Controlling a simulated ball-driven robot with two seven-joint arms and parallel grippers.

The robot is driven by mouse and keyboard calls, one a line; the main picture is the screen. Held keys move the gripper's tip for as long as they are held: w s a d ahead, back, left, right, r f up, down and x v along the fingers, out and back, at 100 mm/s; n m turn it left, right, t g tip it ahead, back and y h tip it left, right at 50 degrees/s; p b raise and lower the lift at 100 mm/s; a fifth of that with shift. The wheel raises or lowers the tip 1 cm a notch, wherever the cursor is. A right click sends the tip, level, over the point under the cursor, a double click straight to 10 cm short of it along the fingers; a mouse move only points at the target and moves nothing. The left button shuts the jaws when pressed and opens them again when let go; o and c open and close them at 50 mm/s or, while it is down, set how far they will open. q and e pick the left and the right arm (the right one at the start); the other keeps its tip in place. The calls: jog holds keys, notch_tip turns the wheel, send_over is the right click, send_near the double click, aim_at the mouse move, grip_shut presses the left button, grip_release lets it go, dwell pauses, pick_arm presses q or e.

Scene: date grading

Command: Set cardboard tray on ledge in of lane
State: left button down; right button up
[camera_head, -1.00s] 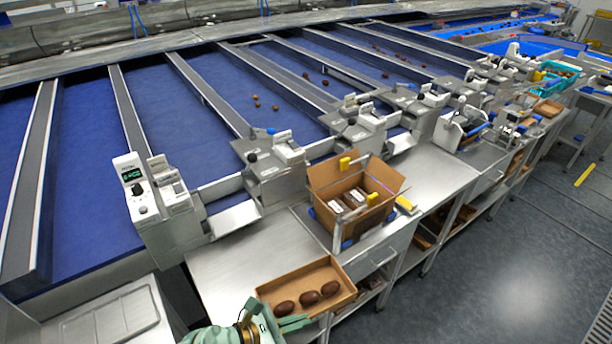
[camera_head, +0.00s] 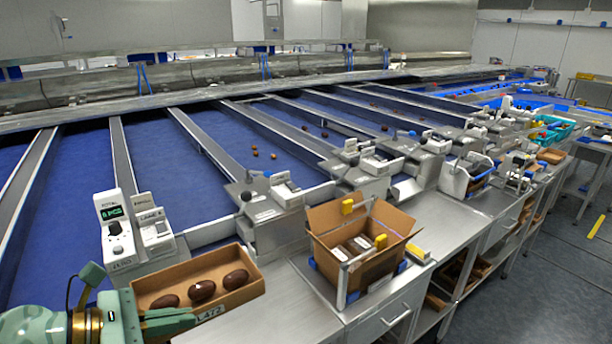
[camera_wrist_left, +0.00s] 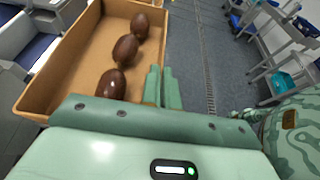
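The cardboard tray (camera_head: 255,285) is a shallow brown open box with a label on its front wall and three dark brown dates (camera_head: 202,290) inside. In the head view it is at the lower left, in front of the white scale unit (camera_head: 120,232). My left gripper (camera_head: 170,322) is shut on the tray's near wall at its left end. The left wrist view shows the two fingers (camera_wrist_left: 163,88) close together at the tray's wall (camera_wrist_left: 85,22), with floor beyond. The tray hides most of the metal ledge by the scale. My right gripper is not in view.
A larger open carton (camera_head: 335,222) with dark packs and yellow clips stands on the steel bench (camera_head: 250,325) right of the tray. Blue lanes (camera_head: 75,190) with metal dividers run behind. A few dates lie on them. Bare bench lies between tray and carton.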

pick_arm(q)
jog(key=shift+a+f, duration=0.35)
jog(key=shift+f, duration=0.3)
jog(key=shift+f+t+b, duration=0.3)
jog(key=shift+f+b, duration=0.1)
jog(key=shift+s+f, duration=0.1)
jog(key=shift+s, duration=0.05)
